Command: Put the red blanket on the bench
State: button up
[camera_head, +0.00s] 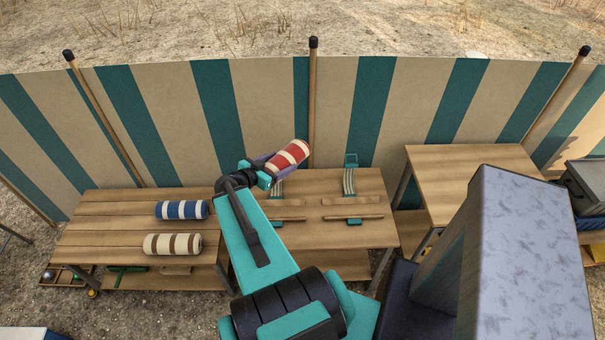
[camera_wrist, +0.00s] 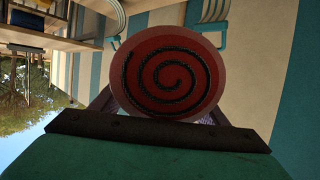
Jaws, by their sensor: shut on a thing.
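The red blanket (camera_head: 288,156) is a roll with red and cream stripes. My gripper (camera_head: 268,168) is shut on it and holds it tilted, above the back edge of the wooden bench (camera_head: 85,228), in front of the striped screen. In the wrist view the round end of the red blanket (camera_wrist: 170,75) faces the camera and shows a dark spiral. It hides most of the gripper's fingers. A blue-and-white rolled blanket (camera_head: 181,210) and a brown-and-cream rolled blanket (camera_head: 172,244) lie on the left part of the bench, apart from each other.
Two teal-ended racks or holders (camera_head: 351,185) with wooden bars sit on the bench's right part. A higher wooden table (camera_head: 470,180) stands to the right. A striped screen (camera_head: 220,110) with posts runs behind. The bench's far left is clear.

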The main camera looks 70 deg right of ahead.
jog(key=w+a+r+n+t+y+b, duration=0.1)
jog(key=w+a+r+n+t, duration=0.3)
jog(key=w+a, duration=0.55)
jog(key=w+a+r+n+t+y+b, duration=0.1)
jog(key=w+a+r+n+t, duration=0.35)
jog(key=w, duration=0.95)
jog(key=w+a+r+n+t+y+b, duration=0.1)
jog(key=w+a+r+n+t, duration=0.35)
jog(key=w, duration=0.75)
jog(key=w+a+r+n+t+y+b, duration=0.1)
jog(key=a+r, duration=0.4)
jog(key=a, duration=0.6)
jog(key=w+a+r+n+t+y+b, duration=0.1)
jog(key=w+a+r+n+y, duration=0.3)
jog(key=a, duration=0.8)
jog(key=w+a+r+n+t+y+b, duration=0.2)
jog(key=w+a+r+y, duration=0.3)
jog(key=a, duration=0.7)
notch_tip(320, 180, up, 2)
jog(key=shift+w+a+r+n+t, duration=0.2)
jog(key=shift+w+n+t, duration=0.2)
jog(key=shift+w+n, duration=0.25)
jog(key=shift+s+f, duration=0.1)
